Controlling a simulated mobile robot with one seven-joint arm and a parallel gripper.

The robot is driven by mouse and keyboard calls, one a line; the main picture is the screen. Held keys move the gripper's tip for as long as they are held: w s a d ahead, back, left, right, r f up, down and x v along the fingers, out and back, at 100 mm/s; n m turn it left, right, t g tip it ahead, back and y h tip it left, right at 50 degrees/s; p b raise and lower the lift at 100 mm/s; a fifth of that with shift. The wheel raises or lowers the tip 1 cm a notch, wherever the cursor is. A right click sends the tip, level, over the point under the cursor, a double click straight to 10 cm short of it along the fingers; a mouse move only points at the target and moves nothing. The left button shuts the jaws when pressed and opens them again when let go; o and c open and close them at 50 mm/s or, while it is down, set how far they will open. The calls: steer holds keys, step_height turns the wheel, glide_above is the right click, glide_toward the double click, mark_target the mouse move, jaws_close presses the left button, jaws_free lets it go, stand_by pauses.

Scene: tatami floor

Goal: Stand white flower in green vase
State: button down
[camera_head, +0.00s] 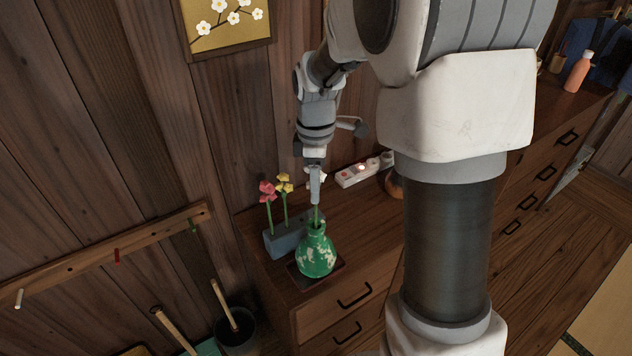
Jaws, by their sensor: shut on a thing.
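The green vase (317,256), with pale blotches, stands upright on a dark square mat (297,284) on the wooden chest. My gripper (315,197) points down just above the vase and is shut on the white flower (323,177). The gripper hides most of the flower; a little of its white head shows at the right. Its green stem runs down below the fingers to the vase mouth. The lower end of the stem is hidden, and I cannot tell how deep it reaches.
A blue-grey block (284,240) just behind and left of the vase holds a red flower (267,190) and a yellow flower (284,182). A white power strip (358,174) and a brown round pot (394,185) lie to the right. The wooden wall is close behind.

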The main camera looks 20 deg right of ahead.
steer(key=shift+f+b, duration=1.55)
steer(key=shift+f, duration=0.7)
steer(key=shift+c, duration=1)
jaws_free()
steer(key=shift+o, duration=1)
step_height(320, 180, up, 18)
steer(key=shift+f+p, duration=0.2)
steer(key=shift+p, duration=1)
steer(key=s+m+t, duration=0.5)
steer(key=s+m, duration=0.9)
steer(key=s, duration=0.6)
steer(key=shift+s+f+t, duration=0.2)
steer(key=shift+s+t, duration=0.05)
steer(key=shift+t, duration=0.05)
